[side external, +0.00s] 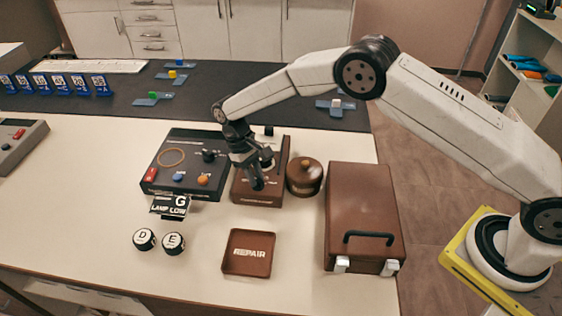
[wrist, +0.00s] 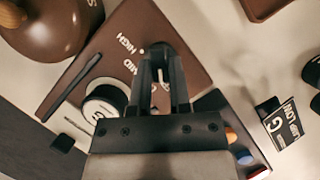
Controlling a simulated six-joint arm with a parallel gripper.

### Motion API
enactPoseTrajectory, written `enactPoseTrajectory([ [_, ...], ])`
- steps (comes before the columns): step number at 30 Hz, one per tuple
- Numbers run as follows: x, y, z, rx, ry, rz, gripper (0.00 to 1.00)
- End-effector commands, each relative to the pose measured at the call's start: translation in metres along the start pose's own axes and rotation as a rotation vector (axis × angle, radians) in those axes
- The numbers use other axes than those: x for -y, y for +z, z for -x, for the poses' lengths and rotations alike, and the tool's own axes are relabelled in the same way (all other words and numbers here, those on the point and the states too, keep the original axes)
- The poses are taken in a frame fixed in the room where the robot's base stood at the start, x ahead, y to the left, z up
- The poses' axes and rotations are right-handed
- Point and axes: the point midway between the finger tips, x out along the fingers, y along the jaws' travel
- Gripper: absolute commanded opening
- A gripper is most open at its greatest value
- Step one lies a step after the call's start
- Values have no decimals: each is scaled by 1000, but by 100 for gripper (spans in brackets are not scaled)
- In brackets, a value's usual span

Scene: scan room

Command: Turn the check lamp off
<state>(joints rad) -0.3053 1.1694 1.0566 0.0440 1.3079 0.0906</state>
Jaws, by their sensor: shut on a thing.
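A brown control box (side external: 240,192) stands mid-table, and its top shows the words HIGH and MID in the wrist view (wrist: 120,28). My gripper (side external: 257,182) points down onto this box, beside the lettering. Its dark fingers (wrist: 161,75) are shut on a small pale part, seemingly the box's switch lever (wrist: 163,82), mostly hidden between them. A round puck marked G (wrist: 103,112) sits on the box beside the fingers. A black card reading G and LAMP LOW (side external: 170,207) stands left of the box and also shows in the wrist view (wrist: 282,122). I cannot tell the lever's setting.
A dark panel (side external: 165,180) with coloured knobs adjoins the box on the left. A round brown lidded pot (side external: 304,178) and a brown case (side external: 362,210) stand to the right. A REPAIR tray (side external: 248,268) and pucks D (side external: 144,239) and E (side external: 174,243) lie in front.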

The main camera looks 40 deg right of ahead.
Motion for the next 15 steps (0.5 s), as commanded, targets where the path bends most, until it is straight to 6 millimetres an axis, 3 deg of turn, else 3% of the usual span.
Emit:
enactPoseTrajectory([
  [15,1,-1,1,-7,33,79,0],
])
